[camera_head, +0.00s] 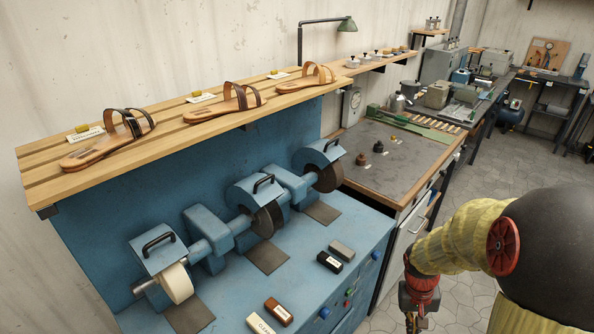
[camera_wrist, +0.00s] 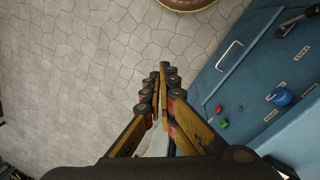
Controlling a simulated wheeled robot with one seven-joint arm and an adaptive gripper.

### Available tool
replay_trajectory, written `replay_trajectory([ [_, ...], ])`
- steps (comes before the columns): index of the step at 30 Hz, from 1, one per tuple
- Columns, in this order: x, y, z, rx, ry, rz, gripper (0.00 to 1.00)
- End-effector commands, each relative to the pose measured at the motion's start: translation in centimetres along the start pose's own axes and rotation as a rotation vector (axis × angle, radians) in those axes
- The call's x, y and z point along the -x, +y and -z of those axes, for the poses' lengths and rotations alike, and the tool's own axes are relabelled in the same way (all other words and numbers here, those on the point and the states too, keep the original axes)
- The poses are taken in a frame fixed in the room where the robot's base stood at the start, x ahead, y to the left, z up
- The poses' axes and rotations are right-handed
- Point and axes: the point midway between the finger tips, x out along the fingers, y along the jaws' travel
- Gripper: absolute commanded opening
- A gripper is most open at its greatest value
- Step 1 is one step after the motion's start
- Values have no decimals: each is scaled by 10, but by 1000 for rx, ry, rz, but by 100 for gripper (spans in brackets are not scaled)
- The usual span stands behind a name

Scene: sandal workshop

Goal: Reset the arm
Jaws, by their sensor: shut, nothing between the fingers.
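My arm shows at the lower right of the head view, with my gripper (camera_head: 413,318) hanging down beside the front of the blue bench, partly cut off by the bottom edge. In the wrist view my gripper (camera_wrist: 160,75) points down toward the floor, its fingers together and empty. It is over open floor, to the left of the blue bench front (camera_wrist: 255,75). Nothing touches the fingers.
The blue grinding bench (camera_head: 235,285) holds grinding wheels and several small blocks. Sandals lie on the wooden shelf (camera_head: 170,132) above. A grey-topped workbench (camera_head: 385,165) stands beyond. The tiled floor (camera_wrist: 90,60) is clear under my gripper. A round brown object (camera_wrist: 190,4) shows at the top.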

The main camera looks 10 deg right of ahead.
Motion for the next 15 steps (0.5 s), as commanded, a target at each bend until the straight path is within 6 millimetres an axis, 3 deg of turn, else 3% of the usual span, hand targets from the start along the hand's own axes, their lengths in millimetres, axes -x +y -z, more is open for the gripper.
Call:
replay_trajectory([
  [1, 25, -8, -10, 28, 16, 9, 0],
  [6, 88, -36, -49, 113, 59, 55, 0],
  [15, 179, -80, -109, 191, 245, 157, 0],
])
